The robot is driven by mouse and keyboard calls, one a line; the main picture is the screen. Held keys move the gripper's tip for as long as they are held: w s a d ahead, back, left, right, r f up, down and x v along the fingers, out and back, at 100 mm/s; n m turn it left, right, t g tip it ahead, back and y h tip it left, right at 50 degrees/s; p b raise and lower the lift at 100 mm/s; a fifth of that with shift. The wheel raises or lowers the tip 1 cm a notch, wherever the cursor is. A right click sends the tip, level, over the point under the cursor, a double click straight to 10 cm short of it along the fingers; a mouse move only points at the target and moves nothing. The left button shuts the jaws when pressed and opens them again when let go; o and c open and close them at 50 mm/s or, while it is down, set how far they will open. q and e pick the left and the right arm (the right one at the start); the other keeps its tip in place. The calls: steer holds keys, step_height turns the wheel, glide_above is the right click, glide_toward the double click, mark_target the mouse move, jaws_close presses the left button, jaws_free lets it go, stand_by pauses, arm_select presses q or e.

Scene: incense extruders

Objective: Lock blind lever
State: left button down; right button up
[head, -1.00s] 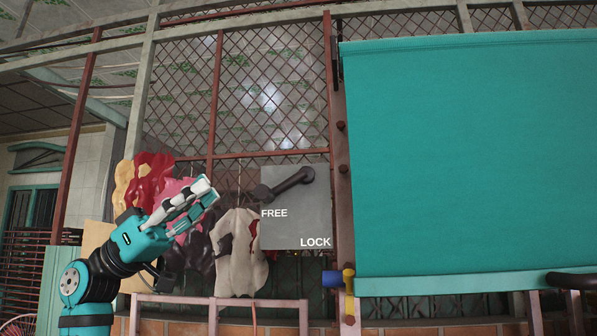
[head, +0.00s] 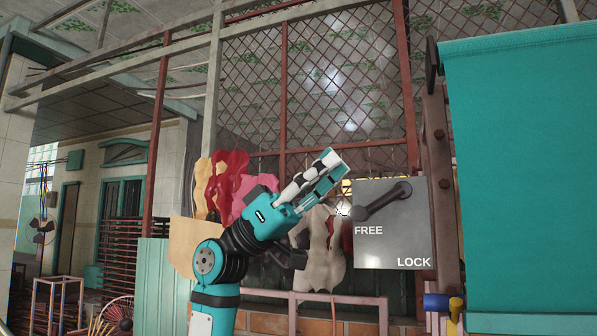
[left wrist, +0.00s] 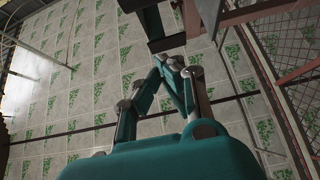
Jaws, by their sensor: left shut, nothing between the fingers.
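The blind lever is a dark handle (head: 384,200) on a grey square plate (head: 405,235) marked FREE at the left and LOCK at the lower right. Its free end with a round knob points left and slightly down, just above FREE. My left gripper (head: 336,162) is shut and empty, up and left of the lever, apart from it in the picture. It also shows in the left wrist view (left wrist: 172,66), against the patterned ceiling, and the lever is not visible there. The teal blind (head: 530,170) hangs at the right. My right gripper is not in view.
A rusty post (head: 440,190) stands between the plate and the blind, with a blue and yellow fitting (head: 440,302) low on it. Coloured hanging sheets (head: 225,185) and a metal mesh (head: 345,80) lie behind my left arm. A low pink rail (head: 340,299) runs below.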

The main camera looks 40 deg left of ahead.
mark_target(380, 202)
arm_select(q)
steer(key=f, duration=0.4)
steer(key=shift+w+d+p, duration=0.25)
steer(key=shift+d+p, duration=0.05)
steer(key=shift+d, duration=0.05)
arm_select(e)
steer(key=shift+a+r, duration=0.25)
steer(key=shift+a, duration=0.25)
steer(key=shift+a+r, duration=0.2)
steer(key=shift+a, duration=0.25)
arm_select(q)
steer(key=shift+d, duration=0.1)
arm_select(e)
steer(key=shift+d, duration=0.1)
